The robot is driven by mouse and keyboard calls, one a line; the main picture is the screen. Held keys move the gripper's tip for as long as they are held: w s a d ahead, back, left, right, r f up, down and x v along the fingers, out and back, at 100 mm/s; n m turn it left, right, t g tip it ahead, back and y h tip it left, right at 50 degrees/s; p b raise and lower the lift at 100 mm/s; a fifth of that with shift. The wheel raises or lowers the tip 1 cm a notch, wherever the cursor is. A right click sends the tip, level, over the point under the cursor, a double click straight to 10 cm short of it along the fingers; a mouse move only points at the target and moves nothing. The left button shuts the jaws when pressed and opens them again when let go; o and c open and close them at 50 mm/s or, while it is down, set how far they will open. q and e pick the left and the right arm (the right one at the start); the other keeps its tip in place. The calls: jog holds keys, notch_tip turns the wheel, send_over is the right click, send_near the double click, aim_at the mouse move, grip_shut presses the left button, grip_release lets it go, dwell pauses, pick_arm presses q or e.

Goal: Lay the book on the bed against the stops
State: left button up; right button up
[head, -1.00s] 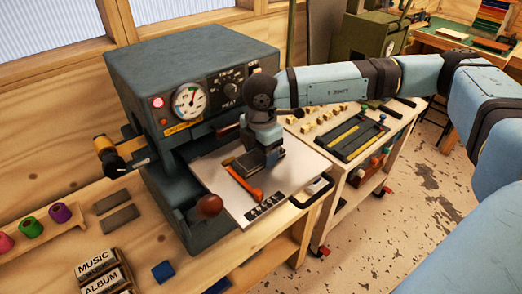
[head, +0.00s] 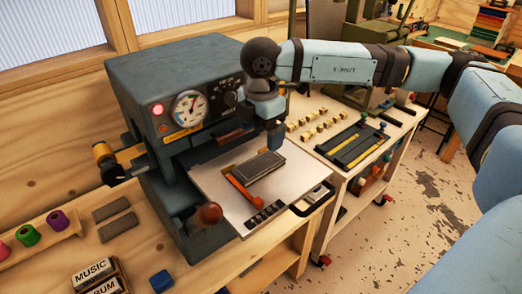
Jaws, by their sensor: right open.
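The dark grey book (head: 259,165) lies flat on the pale bed (head: 217,187) of the press. My left gripper is not in view.
The grey press (head: 195,70) with its gauge stands behind the bed. A cart (head: 385,125) with small brass blocks and a dark tray stands to the right. Label boxes (head: 95,275) sit front left.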

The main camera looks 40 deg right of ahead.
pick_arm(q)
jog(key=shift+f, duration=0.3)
pick_arm(e)
notch_tip(320, 180, up, 4)
jog(key=shift+f, duration=0.2)
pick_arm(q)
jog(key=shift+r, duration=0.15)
